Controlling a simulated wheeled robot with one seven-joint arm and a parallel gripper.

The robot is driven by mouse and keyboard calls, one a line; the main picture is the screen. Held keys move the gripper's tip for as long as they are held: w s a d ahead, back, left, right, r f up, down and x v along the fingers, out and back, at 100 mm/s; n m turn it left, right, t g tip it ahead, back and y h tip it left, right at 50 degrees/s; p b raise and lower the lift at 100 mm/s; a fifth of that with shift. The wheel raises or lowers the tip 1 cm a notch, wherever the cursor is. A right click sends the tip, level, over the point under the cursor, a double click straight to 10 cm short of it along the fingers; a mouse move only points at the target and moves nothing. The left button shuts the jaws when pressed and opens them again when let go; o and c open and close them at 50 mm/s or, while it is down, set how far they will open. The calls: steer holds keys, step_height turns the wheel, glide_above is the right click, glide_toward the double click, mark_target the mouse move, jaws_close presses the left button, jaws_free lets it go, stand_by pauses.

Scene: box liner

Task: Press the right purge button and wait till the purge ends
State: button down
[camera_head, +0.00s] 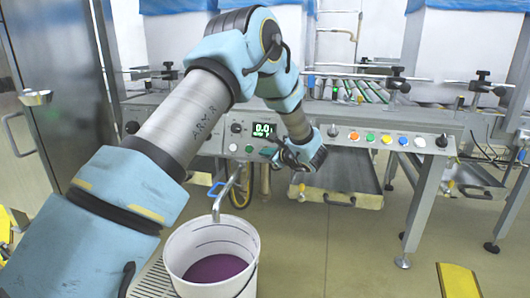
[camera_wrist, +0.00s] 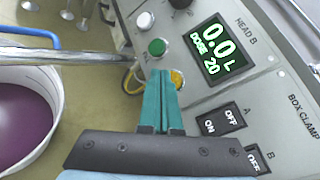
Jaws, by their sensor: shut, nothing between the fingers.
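My gripper (camera_head: 272,151) is shut and empty at the front of the grey control panel (camera_head: 214,143). In the wrist view the teal fingers (camera_wrist: 161,76) point at the panel just below a green button (camera_wrist: 158,47). A yellow-rimmed control (camera_wrist: 178,78) shows only partly behind the fingertips; I cannot tell whether they touch it. A white button (camera_wrist: 145,20) sits above the green one. The display (camera_wrist: 216,48) beside them, marked HEAD B, reads 0.0 L and DOSE 20.
A white bucket (camera_head: 252,268) with purple liquid stands below a metal spout (camera_head: 226,190) with a blue handle. ON/OFF switches (camera_wrist: 222,119) lie right of my fingers. A row of coloured buttons (camera_head: 371,137) and a conveyor are further right. Floor at the right is mostly clear.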

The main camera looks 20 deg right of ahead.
steer(key=shift+w+d, duration=0.1)
steer(key=shift+w+d+f, duration=0.15)
steer(key=shift+w, duration=0.1)
steer(key=shift+w+d+f+b, duration=0.15)
steer(key=shift+w+d+b, duration=0.1)
steer(key=shift+b, duration=0.1)
stand_by(0.6)
stand_by(0.4)
steer(key=shift+s+a+r, duration=0.25)
steer(key=shift+s+a, duration=0.25)
steer(key=shift+s, duration=0.1)
steer(key=shift+s+a+r, duration=0.3)
steer(key=shift+s+a, duration=0.15)
steer(key=shift+s, duration=0.2)
steer(key=shift+s+a+r, duration=0.25)
steer(key=shift+s+a, duration=0.25)
steer(key=shift+s, duration=0.1)
steer(key=shift+s+a+r, duration=0.3)
steer(key=shift+s+a, duration=0.15)
steer(key=shift+s, duration=0.2)
